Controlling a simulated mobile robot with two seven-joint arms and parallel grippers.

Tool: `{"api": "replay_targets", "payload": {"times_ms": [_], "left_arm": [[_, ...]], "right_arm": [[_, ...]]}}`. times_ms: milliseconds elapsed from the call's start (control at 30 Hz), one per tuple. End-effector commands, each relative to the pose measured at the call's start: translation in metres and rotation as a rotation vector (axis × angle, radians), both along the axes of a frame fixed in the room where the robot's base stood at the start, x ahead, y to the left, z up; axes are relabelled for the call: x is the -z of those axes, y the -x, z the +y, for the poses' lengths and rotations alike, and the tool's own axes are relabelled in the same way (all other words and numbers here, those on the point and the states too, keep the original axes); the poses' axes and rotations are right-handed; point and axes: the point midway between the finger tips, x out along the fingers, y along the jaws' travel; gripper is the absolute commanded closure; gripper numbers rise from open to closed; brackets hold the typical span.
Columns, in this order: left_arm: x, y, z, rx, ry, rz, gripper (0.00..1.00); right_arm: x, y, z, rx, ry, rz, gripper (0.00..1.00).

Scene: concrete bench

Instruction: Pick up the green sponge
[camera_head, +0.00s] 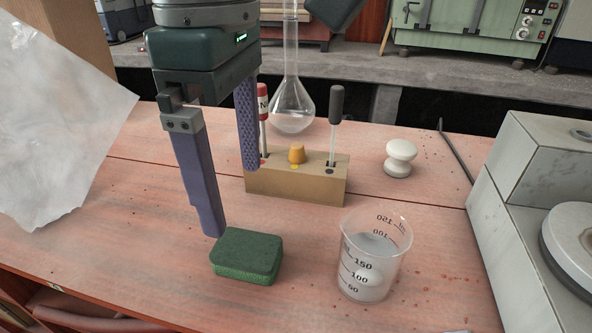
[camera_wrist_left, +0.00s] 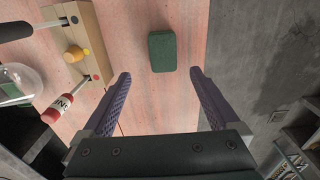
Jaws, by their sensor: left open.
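The green sponge (camera_head: 246,256) lies flat on the reddish bench top near its front edge. In the left wrist view the sponge (camera_wrist_left: 162,52) lies beyond the fingertips, between their lines. My left gripper (camera_head: 232,203) is open and empty, its fingers pointing down. In the head view one fingertip is just behind and left of the sponge's top. The other finger is farther back, in front of the wooden block. In the left wrist view the gripper (camera_wrist_left: 160,75) shows both purple fingers spread wide with nothing between them. My right gripper is not in view.
A wooden block (camera_head: 297,188) with tools stands behind the sponge, near a glass flask (camera_head: 292,108). A plastic beaker (camera_head: 372,255) stands to the right, a white knob (camera_head: 399,158) farther back. A grey device (camera_head: 520,220) bounds the right; a translucent sheet (camera_head: 55,130) the left.

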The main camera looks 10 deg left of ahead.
Motion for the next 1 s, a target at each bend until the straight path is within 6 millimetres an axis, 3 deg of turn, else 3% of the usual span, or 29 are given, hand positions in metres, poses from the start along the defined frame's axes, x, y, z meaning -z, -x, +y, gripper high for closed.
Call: {"api": "replay_targets", "payload": {"times_ms": [100, 367, 600, 900, 1000], "left_arm": [[0.020, 0.002, -0.001, 0.000, 0.002, 0.006, 0.05], [0.046, 0.004, -0.003, 0.002, 0.006, 0.006, 0.05], [0.082, 0.006, -0.005, 0.001, 0.007, 0.006, 0.05], [0.087, 0.005, -0.005, 0.003, 0.008, 0.002, 0.05], [0.087, 0.005, -0.005, 0.002, 0.008, 0.002, 0.16]], "right_arm": [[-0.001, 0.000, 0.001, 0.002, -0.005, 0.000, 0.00], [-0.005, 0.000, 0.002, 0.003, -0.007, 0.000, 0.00], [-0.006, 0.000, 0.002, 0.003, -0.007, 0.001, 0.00], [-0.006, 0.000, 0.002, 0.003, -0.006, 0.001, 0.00], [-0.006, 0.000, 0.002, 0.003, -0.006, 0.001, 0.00]]}}
